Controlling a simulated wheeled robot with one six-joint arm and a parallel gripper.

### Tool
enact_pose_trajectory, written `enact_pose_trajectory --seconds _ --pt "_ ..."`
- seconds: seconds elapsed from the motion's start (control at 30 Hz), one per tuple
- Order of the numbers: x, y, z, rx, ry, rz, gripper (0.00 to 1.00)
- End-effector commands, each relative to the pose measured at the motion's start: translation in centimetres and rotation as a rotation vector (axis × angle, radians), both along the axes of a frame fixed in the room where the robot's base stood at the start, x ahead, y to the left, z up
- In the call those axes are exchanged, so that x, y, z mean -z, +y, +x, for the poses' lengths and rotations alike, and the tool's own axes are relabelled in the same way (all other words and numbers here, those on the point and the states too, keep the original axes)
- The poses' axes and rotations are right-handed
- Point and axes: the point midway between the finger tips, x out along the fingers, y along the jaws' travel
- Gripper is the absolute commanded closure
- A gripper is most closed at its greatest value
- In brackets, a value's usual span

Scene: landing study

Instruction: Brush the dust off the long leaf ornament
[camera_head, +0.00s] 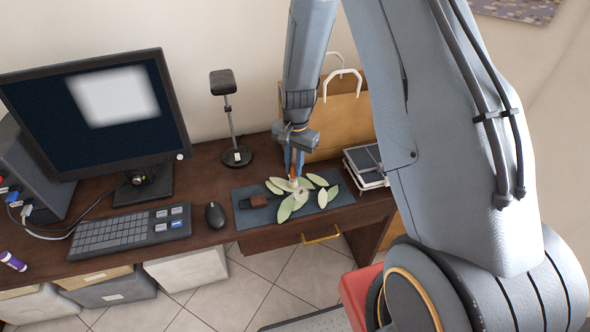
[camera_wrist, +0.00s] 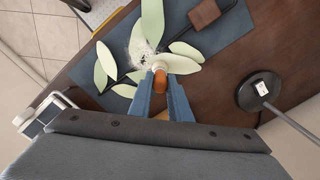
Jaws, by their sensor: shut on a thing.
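The long leaf ornament (camera_head: 286,208) has pale green leaves on dark stems and lies on a dark blue-grey mat (camera_head: 340,198). In the wrist view its leaves (camera_wrist: 188,50) spread around a patch of pale, speckled dust (camera_wrist: 142,45). My gripper (camera_head: 294,168) points down over the ornament's middle. It is shut on the orange-brown handle of a brush (camera_wrist: 161,79); my gripper's blue fingers (camera_wrist: 161,98) sit on either side of it. The brush's pale lower end is at the leaves beside the dust; I cannot tell if it touches.
A brown block (camera_head: 257,201) lies on the mat's left part. A mouse (camera_head: 215,215), keyboard (camera_head: 130,232) and monitor (camera_head: 95,110) stand to the left. A black stand (camera_head: 237,155) is behind. A paper bag (camera_head: 340,125) and stacked books (camera_head: 366,167) are close behind and right.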

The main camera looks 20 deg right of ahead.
Motion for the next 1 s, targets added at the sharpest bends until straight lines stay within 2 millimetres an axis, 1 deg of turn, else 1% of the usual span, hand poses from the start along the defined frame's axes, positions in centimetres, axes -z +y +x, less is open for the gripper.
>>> enact_pose_trajectory --seconds 0.1,0.2,0.4,0.53,0.8,1.0 --pt "0.0 0.0 1.0 0.000 -0.001 0.000 1.00" --pt "0.0 0.0 1.6 0.001 -0.001 0.001 1.00" --pt "0.1 0.0 1.7 0.001 0.000 0.000 1.00" --pt "0.1 0.0 1.2 0.001 0.003 0.000 1.00" --pt "-0.1 0.0 -0.8 0.000 0.004 0.000 1.00" --pt "0.0 0.0 -1.2 0.001 0.001 0.000 1.00"
